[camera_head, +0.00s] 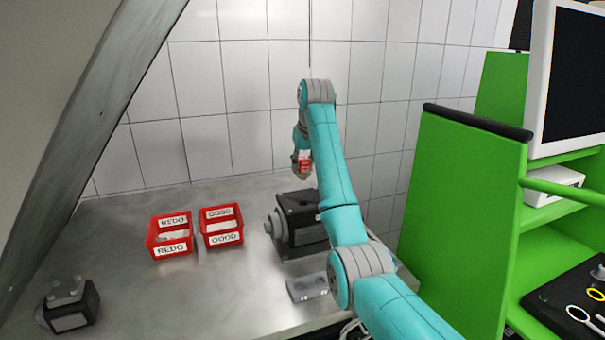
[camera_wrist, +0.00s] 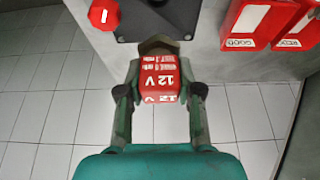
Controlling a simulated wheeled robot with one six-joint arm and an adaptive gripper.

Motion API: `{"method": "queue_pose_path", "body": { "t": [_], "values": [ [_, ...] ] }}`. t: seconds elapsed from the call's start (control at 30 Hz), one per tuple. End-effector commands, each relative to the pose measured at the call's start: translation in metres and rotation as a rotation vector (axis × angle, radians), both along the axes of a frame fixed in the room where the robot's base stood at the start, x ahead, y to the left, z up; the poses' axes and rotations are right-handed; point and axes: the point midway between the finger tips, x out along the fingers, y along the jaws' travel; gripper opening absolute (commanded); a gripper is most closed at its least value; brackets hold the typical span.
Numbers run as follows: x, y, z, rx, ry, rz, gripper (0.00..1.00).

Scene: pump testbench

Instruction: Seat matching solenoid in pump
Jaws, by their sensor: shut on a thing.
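My gripper (camera_wrist: 159,92) is shut on a red solenoid (camera_wrist: 160,78) with a white "12 V" label. In the head view my gripper (camera_head: 302,155) holds the red solenoid (camera_head: 304,165) above the back of the bench, over the larger dark pump (camera_head: 297,222). In the wrist view the dark pump body (camera_wrist: 158,18) lies beyond the solenoid, with a red octagonal piece marked "1" (camera_wrist: 104,14) beside it. A dark brown hexagonal part (camera_wrist: 158,45) shows just past the solenoid; I cannot tell whether they touch. My arm partly hides the pump.
A REDO bin (camera_head: 154,238) and a GOOD bin (camera_head: 205,228) stand left of the pump. A smaller dark pump unit (camera_head: 90,302) is at the front left. A grey plate (camera_head: 307,288) lies near the front edge. A green cart (camera_head: 460,200) stands right. The bench middle is clear.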

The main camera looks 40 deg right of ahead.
Motion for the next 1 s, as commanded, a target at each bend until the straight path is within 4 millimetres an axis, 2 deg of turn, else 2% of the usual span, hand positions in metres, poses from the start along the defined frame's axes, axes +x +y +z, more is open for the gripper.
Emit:
{"method": "queue_pose_path", "body": {
  "t": [0.17,1.0],
  "values": [
    [0.000,0.000,-0.006,0.000,0.001,0.000,0.10],
    [0.000,0.000,-0.071,0.000,0.000,0.000,0.10]
  ]
}}
